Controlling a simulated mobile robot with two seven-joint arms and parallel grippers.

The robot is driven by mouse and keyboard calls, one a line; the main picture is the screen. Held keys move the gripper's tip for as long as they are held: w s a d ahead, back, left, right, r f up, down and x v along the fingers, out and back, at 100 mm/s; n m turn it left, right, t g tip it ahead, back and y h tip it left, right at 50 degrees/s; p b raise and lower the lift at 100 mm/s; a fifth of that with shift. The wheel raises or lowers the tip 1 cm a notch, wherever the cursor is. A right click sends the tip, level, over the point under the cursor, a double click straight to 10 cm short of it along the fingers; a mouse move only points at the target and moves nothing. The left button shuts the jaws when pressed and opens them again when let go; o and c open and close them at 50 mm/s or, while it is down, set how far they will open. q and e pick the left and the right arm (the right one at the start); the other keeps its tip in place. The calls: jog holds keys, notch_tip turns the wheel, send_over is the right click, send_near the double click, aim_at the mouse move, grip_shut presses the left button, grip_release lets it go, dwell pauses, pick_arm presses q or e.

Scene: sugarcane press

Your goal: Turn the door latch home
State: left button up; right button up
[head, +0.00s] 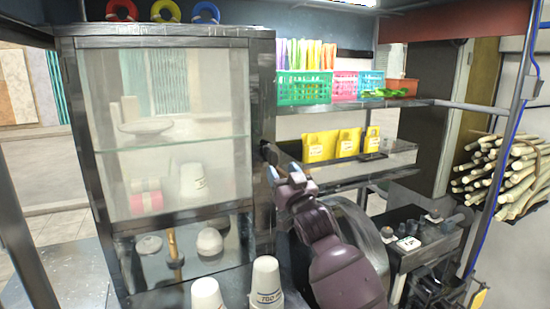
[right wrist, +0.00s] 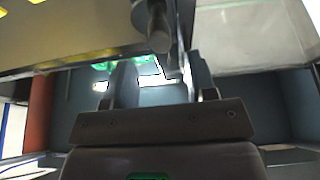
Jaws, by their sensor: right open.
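The cabinet door (head: 180,160) is a glass panel in a worn metal frame, and it looks shut. The door latch (head: 269,153) is a small dark metal piece on the frame's right side. My right gripper (head: 284,172) is open, just below and right of the latch, with its pale fingertips close to it. In the right wrist view a dark rounded bar, likely the latch (right wrist: 158,28), shows ahead of my open right gripper (right wrist: 163,78). I cannot tell whether a finger touches it. My left gripper is not in view.
A shelf with yellow packets (head: 346,144) lies just right of my right gripper. Above it are a green basket (head: 304,88) and a pink basket (head: 344,86). White cups (head: 265,281) stand below the cabinet. A dark machine (head: 420,250) stands at lower right, near sugarcane stalks (head: 505,175).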

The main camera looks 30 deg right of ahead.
aim_at(275, 160)
jog(key=shift+p+x, duration=0.45)
jog(key=shift+x, duration=2.2)
jog(key=c, duration=0.9)
